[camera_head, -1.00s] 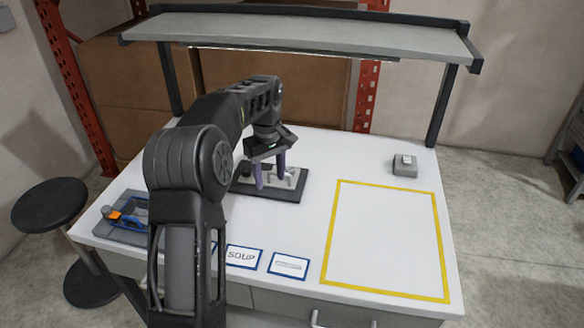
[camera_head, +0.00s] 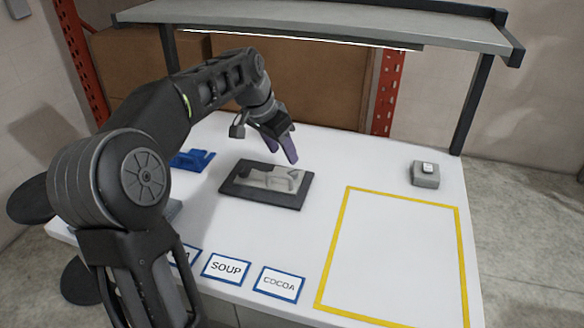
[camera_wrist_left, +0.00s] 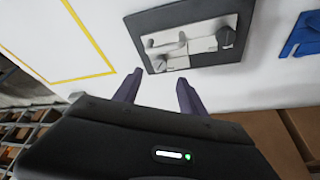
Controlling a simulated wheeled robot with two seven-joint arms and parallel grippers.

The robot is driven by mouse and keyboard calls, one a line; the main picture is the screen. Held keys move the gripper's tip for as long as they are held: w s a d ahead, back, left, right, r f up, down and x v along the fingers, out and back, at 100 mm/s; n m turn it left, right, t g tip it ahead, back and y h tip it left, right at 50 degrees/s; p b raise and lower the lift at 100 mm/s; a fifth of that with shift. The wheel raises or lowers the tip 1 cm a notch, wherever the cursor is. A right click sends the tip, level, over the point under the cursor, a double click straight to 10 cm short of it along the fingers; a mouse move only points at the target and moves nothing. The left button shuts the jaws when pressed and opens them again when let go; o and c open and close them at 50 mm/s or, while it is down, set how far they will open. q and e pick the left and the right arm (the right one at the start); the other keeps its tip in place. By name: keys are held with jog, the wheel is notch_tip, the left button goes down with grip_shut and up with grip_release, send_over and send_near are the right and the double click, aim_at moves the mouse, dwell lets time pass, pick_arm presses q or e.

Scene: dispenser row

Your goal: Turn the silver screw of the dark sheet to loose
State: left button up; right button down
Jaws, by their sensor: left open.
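The dark sheet (camera_head: 232,189) lies flat on the white table and carries a silver plate with fittings (camera_head: 268,179). It also shows in the left wrist view (camera_wrist_left: 152,62), where a grey knob-like piece (camera_wrist_left: 226,37) stands at one end of the plate and a smaller round piece (camera_wrist_left: 160,63) near the other. I cannot tell which of these is the silver screw. My left gripper (camera_head: 282,150) is open and empty, above the table just behind the sheet's far edge. In the left wrist view its two purple fingers (camera_wrist_left: 157,88) are apart, short of the sheet. My right gripper is not in view.
A blue holder (camera_head: 192,160) stands left of the sheet. Cards marked SOUP (camera_head: 226,268) and COCOA (camera_head: 279,283) lie at the front. A grey box with a button (camera_head: 425,175) stands at the right, behind an empty yellow-outlined area (camera_head: 395,255). A shelf (camera_head: 330,25) spans overhead.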

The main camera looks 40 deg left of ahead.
aim_at(292, 172)
pick_arm(q)
jog(key=shift+f, duration=0.1)
jog(key=shift+p+x, duration=0.3)
jog(key=shift+x, duration=3.6)
jog(key=shift+c, duration=0.4)
grip_shut()
